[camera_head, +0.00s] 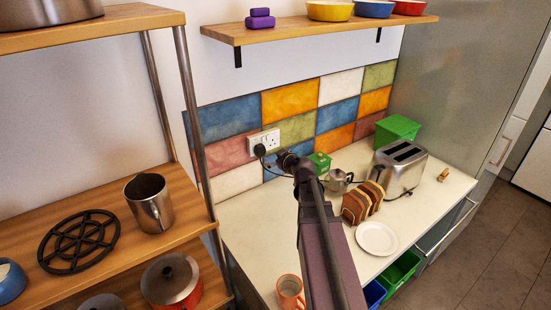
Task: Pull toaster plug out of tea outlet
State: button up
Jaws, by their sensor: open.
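The white double outlet (270,138) is on the tiled wall above the left part of the counter. A black plug (260,150) sits in its left socket, with a dark cord running down and right behind my arm. The silver toaster (402,168) stands on the counter at the right. My gripper (278,156) is small and dark in this view, open, just right of the plug and apart from it in the picture. Its fingers are hard to make out, and depth to the wall cannot be told.
A green canister (320,162), teapot (338,180), bread rack (362,203), white plate (376,238) and orange mug (290,291) are on the counter (250,218). A green bin (396,130) stands behind the toaster. A wooden shelf unit (190,240) is at left.

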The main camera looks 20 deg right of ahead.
aim_at(262, 152)
jog(key=shift+w+f, duration=0.1)
jog(key=shift+w, duration=0.05)
jog(key=shift+b+x, duration=2.55)
jog(key=shift+x, duration=4.2)
jog(key=c, duration=1.3)
jog(key=shift+s, duration=0.4)
jog(key=o, duration=0.7)
jog(key=c, duration=0.7)
